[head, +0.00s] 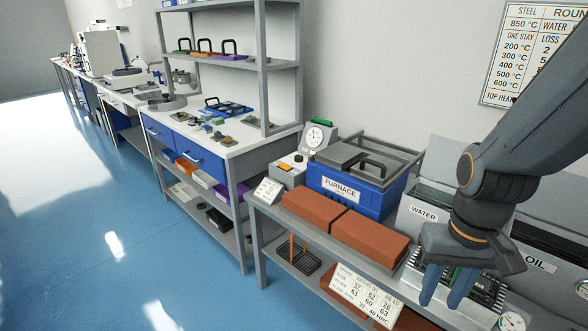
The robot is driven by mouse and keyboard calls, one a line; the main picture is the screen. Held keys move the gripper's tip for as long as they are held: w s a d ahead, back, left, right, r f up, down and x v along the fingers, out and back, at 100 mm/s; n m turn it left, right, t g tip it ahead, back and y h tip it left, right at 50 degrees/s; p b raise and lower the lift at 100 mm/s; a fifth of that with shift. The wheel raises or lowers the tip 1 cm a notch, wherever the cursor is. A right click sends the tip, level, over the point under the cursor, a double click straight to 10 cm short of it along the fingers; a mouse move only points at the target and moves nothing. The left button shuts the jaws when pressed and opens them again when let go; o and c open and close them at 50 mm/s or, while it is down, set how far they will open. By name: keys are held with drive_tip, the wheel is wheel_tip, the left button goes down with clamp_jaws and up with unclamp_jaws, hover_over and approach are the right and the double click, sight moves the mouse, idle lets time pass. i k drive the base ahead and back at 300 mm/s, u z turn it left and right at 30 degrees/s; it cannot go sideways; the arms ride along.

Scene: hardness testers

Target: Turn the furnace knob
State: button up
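The furnace (340,201) is a blue box with a white "FURNACE" label and a grey lid with a black handle, standing on the bench at centre right. Left of it is a grey control box (287,170) with an orange switch and a round white dial (315,137). A small dark round part on this box may be the knob, but it is too small to be sure. My gripper (446,289) is at the right, well away from the control box and pointing down over the area in front of the water and oil tanks. Its blue fingers are apart, with nothing visibly held.
Orange-brown bricks (370,238) lie along the bench's front. Water tank (424,214) and oil tank (540,266) stand at the right. A wire basket (302,257) sits on the lower shelf. A longer bench (236,146) with shelves runs left. The blue floor at left is clear.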

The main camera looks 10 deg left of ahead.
sight(298, 158)
drive_tip(key=z, duration=0.25)
drive_tip(key=k, duration=0.25)
drive_tip(key=u, duration=1.25)
drive_tip(key=i, duration=1.3)
drive_tip(key=z, duration=0.65)
drive_tip(key=i, duration=0.45)
drive_tip(key=z, duration=0.35)
